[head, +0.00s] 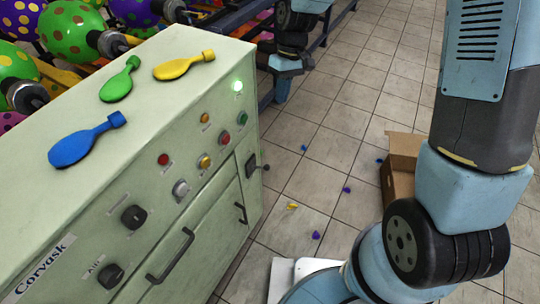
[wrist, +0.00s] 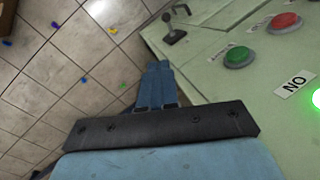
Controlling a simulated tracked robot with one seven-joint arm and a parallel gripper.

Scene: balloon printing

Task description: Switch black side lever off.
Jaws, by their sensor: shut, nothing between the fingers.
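The black side lever (head: 257,169) sits low on the right end of the pale green cabinet's (head: 150,120) front, with its stub sticking out to the right. It also shows at the panel edge in the wrist view (wrist: 174,32). My gripper (head: 281,98) hangs beyond the cabinet's far right corner, with its blue fingers together and empty. In the wrist view my gripper (wrist: 157,70) points toward the floor beside the panel, apart from the lever. The green lamp (head: 237,86) on the panel is lit.
Red, green and yellow buttons and dark knobs (head: 134,217) line the cabinet front, with black handles (head: 171,256) below. Blue, green and yellow balloons (head: 185,65) lie on top. A cardboard box (head: 402,165) stands on the tiled floor to the right. Small coloured bits lie scattered on open floor.

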